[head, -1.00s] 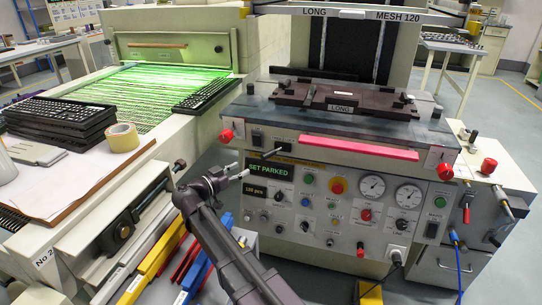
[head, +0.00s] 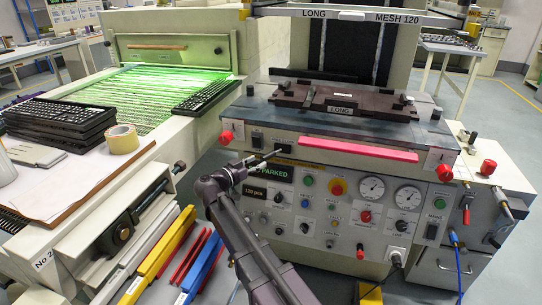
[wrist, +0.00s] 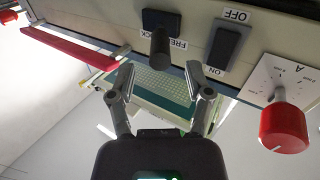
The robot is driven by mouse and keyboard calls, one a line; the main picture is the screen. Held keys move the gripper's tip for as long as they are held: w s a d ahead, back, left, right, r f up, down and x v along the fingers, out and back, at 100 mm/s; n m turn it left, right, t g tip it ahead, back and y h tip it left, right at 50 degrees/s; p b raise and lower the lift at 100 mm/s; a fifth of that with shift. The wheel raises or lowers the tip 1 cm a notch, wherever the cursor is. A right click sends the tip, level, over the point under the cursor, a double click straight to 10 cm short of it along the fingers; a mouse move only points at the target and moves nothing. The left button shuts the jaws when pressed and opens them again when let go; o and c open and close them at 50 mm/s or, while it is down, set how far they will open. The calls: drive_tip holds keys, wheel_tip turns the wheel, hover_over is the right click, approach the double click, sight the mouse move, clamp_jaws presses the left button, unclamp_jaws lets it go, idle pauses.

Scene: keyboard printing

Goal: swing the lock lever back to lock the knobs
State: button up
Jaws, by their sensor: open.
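The lock lever is a dark stubby cylinder (wrist: 160,42) sticking out from a black block on the panel in the wrist view. A label with FREE and part of another word ending in CK appears upside down beside it. In the head view the lever (head: 274,153) juts from the panel's upper left. My gripper (wrist: 158,82) is open and empty, its two fingers spread either side of the lever's line, with the lever end just beyond the tips. A red knob (wrist: 285,130) shows at right; in the head view red knobs (head: 226,137) stand at both panel ends.
An ON/OFF rocker switch (wrist: 229,45) is beside the lever. A pink-red bar (head: 358,148) runs along the panel front. Below are the parked display (head: 279,173) and several buttons and gauges.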

sight(273, 154)
drive_tip(key=shift+x, duration=3.4)
clamp_jaws()
